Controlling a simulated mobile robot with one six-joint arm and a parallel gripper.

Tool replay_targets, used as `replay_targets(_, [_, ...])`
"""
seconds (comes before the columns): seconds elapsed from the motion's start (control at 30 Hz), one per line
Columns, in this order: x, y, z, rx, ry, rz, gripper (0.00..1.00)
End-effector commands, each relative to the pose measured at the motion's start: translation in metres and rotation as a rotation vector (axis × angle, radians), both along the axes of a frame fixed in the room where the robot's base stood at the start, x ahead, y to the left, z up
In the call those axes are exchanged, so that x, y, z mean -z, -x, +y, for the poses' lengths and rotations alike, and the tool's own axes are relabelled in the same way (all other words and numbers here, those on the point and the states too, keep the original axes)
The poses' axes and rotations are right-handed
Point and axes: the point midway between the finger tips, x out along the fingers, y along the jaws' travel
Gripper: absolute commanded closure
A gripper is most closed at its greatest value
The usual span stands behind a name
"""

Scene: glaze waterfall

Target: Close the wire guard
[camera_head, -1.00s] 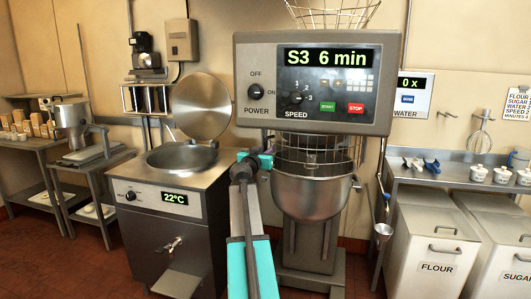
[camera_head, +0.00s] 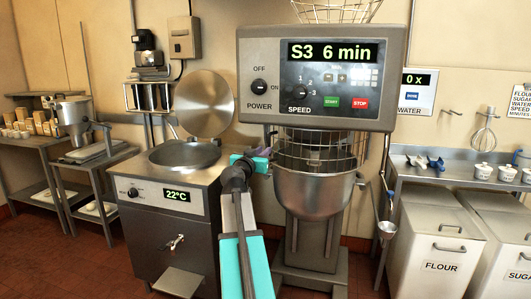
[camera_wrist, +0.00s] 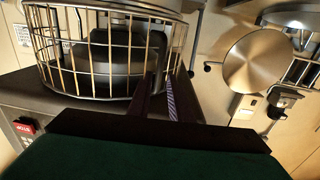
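A wire cage (camera_head: 300,153) sits around the top of the mixer's steel bowl (camera_head: 313,195), under the mixer head (camera_head: 320,117). More wire mesh (camera_head: 335,11) sticks up above the head, its top cut off by the picture edge. I cannot tell how the two wire parts join. My gripper (camera_head: 250,161) is at the left side of the lower cage. In the wrist view, the cage (camera_wrist: 105,60) fills the upper left, and my two narrow dark fingers (camera_wrist: 160,85) point at its side. I cannot tell whether they touch it or how far apart they are.
A steel kettle (camera_head: 155,205) with its round lid (camera_head: 204,103) raised stands close on the left. A ladle (camera_head: 386,225) hangs right of the mixer. Flour and sugar bins (camera_head: 437,245) stand at the right. The red floor (camera_head: 100,265) at the front left is clear.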

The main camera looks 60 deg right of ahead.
Motion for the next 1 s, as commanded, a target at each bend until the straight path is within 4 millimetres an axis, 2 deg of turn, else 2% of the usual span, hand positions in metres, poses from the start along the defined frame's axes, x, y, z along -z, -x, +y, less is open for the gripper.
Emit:
replay_targets(0.3, [0.002, 0.011, 0.038, 0.000, 0.000, -0.002, 0.81])
replay_targets(0.5, [0.001, 0.016, 0.055, 0.000, 0.000, 0.000, 0.81])
replay_targets(0.7, [0.000, 0.017, 0.062, 0.001, 0.000, 0.000, 0.81])
replay_targets(1.0, [0.000, 0.017, 0.062, 0.001, 0.000, 0.000, 0.81])
